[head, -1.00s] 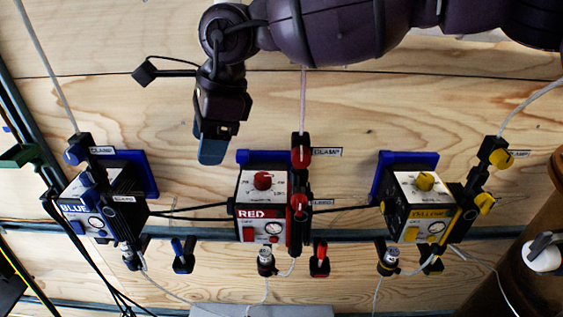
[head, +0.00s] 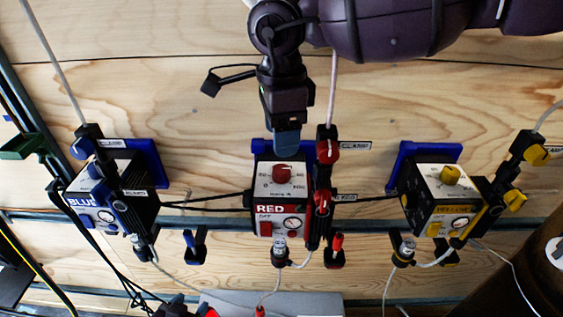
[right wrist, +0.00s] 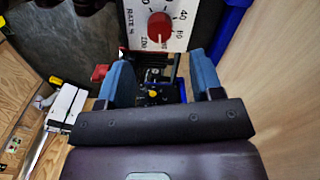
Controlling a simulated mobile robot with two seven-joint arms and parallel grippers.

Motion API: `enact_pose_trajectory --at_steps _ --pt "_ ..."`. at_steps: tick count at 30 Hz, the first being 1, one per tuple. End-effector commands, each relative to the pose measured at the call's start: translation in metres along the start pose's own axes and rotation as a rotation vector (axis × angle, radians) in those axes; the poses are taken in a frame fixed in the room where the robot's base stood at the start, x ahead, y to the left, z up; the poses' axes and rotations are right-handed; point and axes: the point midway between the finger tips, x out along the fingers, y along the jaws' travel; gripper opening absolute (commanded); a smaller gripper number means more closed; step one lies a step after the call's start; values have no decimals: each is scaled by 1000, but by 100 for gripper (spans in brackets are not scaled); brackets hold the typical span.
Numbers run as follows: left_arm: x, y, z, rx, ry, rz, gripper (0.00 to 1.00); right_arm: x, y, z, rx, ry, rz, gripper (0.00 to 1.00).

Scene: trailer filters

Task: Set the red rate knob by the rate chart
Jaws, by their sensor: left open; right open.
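The red pump box (head: 270,224) is mounted at the middle of the wall. Its red rate knob (head: 282,173) is on the white face and also shows in the right wrist view (right wrist: 160,27), beside printed numbers. Its exact setting is hard to read. My right gripper (head: 287,140) is open and empty, its blue fingertips close to the knob's far side in the head view. In the right wrist view the knob lies beyond the fingers, apart from them. A dark, cut-off shape (head: 178,308) shows at the bottom edge; I cannot tell whether it is my left gripper. I cannot make out a rate chart.
The blue pump box (head: 97,218) stands to the left and the yellow pump box (head: 440,208) to the right. Red clamps (head: 327,150) stand beside the red box. Black cords and white tubes run between fittings. Bare wood lies above the boxes.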

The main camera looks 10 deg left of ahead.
Motion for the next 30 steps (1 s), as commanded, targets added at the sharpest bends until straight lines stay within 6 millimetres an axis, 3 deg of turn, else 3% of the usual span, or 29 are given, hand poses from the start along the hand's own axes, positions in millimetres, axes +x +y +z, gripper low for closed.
enact_pose_trajectory --at_steps 6,12,26,30 --pt "0 0 -9 1 10 1 55 37 0 0 0 0 2 60" --pt "-1 0 -14 1 16 2 55 62 0 0 0 0 1 60" --pt "-1 0 -14 1 15 2 55 73 0 0 0 -1 0 60" --pt "-1 0 -13 1 13 1 55 73 0 0 0 -1 0 40"
